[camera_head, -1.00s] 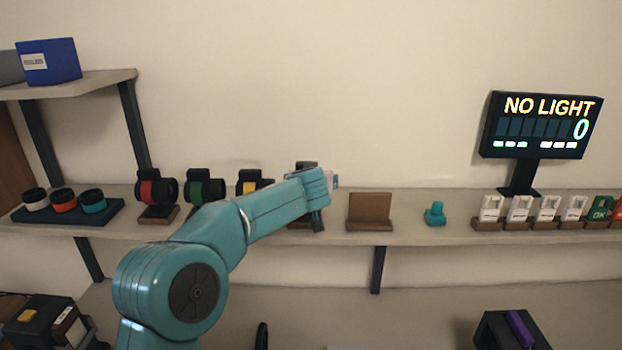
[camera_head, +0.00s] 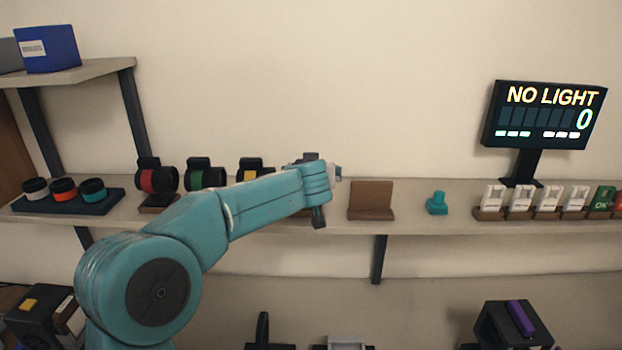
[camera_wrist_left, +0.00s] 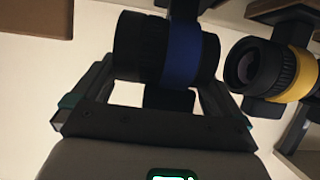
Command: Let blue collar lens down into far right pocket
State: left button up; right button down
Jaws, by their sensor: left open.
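The blue collar lens (camera_wrist_left: 182,52) is a black barrel with a blue band, lying across the top middle of the left wrist view. My left gripper (camera_wrist_left: 160,80) is open, with one finger on each side of the lens barrel; I cannot tell whether they touch it. In the head view my left gripper (camera_head: 318,205) is over the shelf, right of the yellow-collar lens (camera_head: 252,168), and hides most of the blue lens. My right gripper is not in view.
The yellow-collar lens (camera_wrist_left: 268,68) stands close beside the left gripper. Green-collar (camera_head: 203,175) and red-collar (camera_head: 157,178) lenses stand further left. A brown stand (camera_head: 371,200) is just right of the gripper, then a teal piece (camera_head: 437,203). A screen (camera_head: 545,115) reads NO LIGHT.

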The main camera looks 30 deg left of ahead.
pick_arm(q)
jog(key=v, duration=1.2)
jog(key=shift+b, duration=0.35)
jog(key=shift+s, duration=0.1)
jog(key=shift+f, duration=0.15)
